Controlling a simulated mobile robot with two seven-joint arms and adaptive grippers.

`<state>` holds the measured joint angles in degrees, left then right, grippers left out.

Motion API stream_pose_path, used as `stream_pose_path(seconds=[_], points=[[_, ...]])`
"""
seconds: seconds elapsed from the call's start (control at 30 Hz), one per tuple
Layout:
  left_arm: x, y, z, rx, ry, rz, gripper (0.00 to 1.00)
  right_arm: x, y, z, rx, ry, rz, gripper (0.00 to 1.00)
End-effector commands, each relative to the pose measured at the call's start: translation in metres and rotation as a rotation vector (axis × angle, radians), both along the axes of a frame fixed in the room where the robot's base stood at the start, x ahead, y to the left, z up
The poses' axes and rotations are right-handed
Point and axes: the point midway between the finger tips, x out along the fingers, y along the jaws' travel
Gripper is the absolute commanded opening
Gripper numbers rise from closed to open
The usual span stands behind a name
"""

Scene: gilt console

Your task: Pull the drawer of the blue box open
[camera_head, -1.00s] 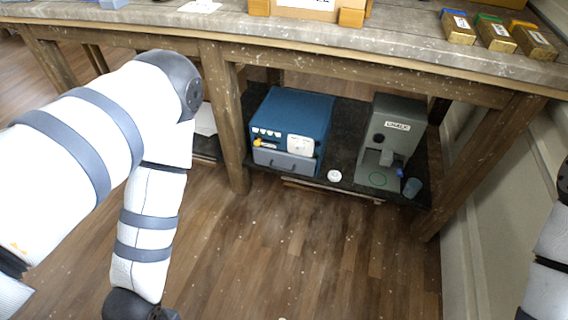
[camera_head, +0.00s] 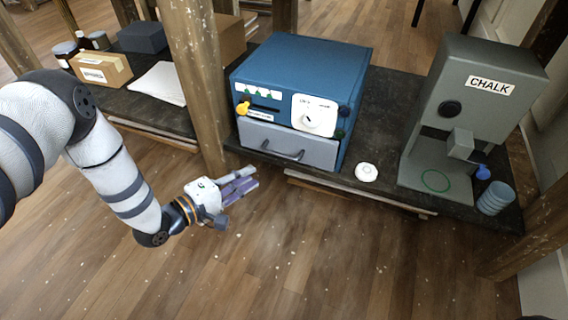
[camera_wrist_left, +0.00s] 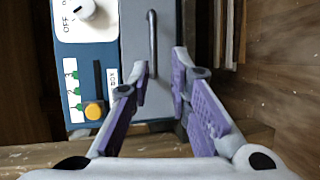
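The blue box (camera_head: 300,65) stands on the low dark shelf, with a grey drawer (camera_head: 318,152) low in its front. The drawer front looks flush with the box. Its dark bar handle (camera_head: 283,153) runs across the middle. My left gripper (camera_head: 248,181) is in front of the shelf, below and left of the handle, apart from it. In the left wrist view my left gripper (camera_wrist_left: 161,66) is open and empty, its fingers parted before the grey drawer front (camera_wrist_left: 133,38), with the handle (camera_wrist_left: 152,42) ahead between the fingertips. My right gripper is out of view.
A wooden post (camera_head: 192,85) stands just left of the box. A white round object (camera_head: 366,172), a grey chalk machine (camera_head: 475,105) and a blue cup (camera_head: 495,198) are to its right. The floor (camera_head: 330,260) in front is clear.

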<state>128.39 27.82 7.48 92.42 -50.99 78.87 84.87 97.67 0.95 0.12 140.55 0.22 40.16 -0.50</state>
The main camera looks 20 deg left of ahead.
Motion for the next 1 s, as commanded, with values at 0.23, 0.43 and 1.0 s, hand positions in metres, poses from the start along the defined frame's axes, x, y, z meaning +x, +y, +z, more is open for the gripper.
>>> stream_pose_path(seconds=[0.23, 0.43, 1.0], points=[[0.039, -0.014, -0.005, -0.024, -0.02, -0.003, 0.18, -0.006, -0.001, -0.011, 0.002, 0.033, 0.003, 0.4], [0.083, -0.035, -0.016, -0.022, -0.018, -0.001, 0.18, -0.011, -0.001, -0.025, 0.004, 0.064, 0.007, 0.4], [0.113, -0.049, -0.017, -0.021, -0.016, 0.0, 0.05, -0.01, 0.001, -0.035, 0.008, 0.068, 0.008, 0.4]])
